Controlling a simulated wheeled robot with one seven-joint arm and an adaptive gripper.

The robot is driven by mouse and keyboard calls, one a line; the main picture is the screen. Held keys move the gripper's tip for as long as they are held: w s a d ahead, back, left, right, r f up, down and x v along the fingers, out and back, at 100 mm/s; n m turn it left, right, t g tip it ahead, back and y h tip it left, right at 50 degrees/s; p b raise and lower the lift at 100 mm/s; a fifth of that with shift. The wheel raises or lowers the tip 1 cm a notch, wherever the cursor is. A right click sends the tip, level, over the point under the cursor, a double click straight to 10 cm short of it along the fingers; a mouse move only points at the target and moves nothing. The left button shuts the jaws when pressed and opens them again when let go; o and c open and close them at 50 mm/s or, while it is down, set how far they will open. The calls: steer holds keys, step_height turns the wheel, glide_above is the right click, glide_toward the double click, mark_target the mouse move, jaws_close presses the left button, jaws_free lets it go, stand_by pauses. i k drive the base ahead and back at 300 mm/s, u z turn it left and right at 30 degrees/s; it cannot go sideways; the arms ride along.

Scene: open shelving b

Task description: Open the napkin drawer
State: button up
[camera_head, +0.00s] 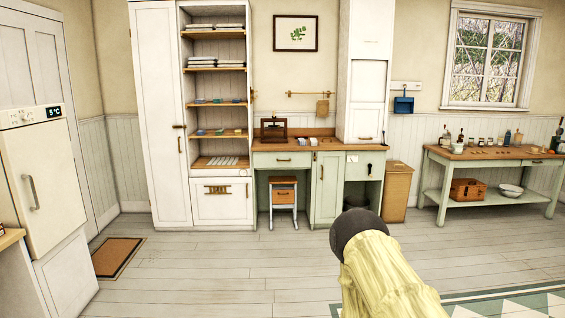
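No drawer can be read as the napkin drawer from here. The tall white shelving unit (163,110) against the back wall has a wide white drawer front (222,210) at its base, with dark brass fittings, and it looks shut. The green desk to its right has a shut drawer (283,160) with a small handle. Part of my pale yellow arm, with a dark rounded end, rises at the lower middle, well in front of the furniture. No gripper fingers show.
A small stool (284,195) stands under the green desk. A wooden bin (397,191) and a green side table (437,179) with bottles stand to the right. A brown mat (117,258) lies at left, near the fridge (40,185). The middle floor is clear.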

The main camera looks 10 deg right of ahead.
mark_target(271, 159)
steer(key=z, duration=0.15)
steer(key=i, duration=0.8)
steer(key=z, duration=0.45)
steer(key=i, duration=3.25)
steer(key=u, duration=0.55)
steer(key=i, duration=1.6)
steer(key=u, duration=0.35)
